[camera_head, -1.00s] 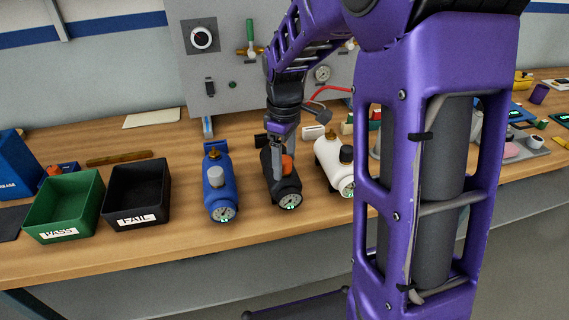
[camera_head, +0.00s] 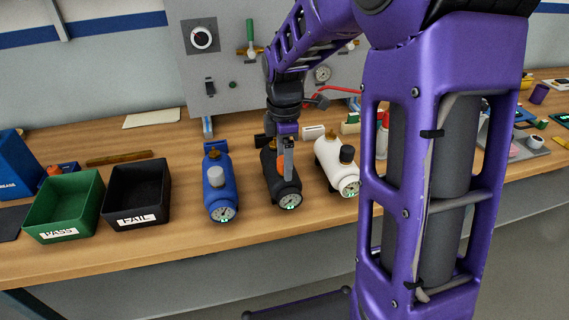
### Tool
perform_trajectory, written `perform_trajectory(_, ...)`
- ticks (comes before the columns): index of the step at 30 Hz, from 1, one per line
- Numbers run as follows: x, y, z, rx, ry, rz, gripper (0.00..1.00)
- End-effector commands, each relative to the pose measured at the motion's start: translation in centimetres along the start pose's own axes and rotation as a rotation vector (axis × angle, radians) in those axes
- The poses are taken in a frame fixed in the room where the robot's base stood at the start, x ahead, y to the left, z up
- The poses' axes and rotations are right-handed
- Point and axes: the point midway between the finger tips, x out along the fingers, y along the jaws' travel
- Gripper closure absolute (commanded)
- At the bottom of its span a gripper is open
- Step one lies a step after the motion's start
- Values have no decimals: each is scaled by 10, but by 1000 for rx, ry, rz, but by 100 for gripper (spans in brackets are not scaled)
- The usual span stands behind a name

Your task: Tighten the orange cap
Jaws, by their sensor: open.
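The orange cap (camera_head: 281,163) sits on top of the black cylinder (camera_head: 284,193), which lies on the bench with its gauge facing forward. My gripper (camera_head: 284,170) points down over this cylinder, open, with its fingers at the cap. One finger hides part of the cap, and I cannot tell whether the fingers touch it. A blue cylinder (camera_head: 219,198) with a grey cap is to the left. A white cylinder (camera_head: 336,172) with a black cap is to the right.
A green PASS bin (camera_head: 40,222) and a black FAIL bin (camera_head: 124,214) stand at the left. A grey panel (camera_head: 225,75) with a gauge and valve rises behind. My purple arm covers the right middle. The front bench strip is clear.

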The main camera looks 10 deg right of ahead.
Motion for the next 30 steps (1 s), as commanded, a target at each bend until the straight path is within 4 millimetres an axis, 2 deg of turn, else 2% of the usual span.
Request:
perform_trajectory(11,0,0,0,-58,0,0,28)
perform_trajectory(21,0,0,0,-374,-1,0,28)
perform_trajectory(30,0,0,0,-395,-1,0,28)
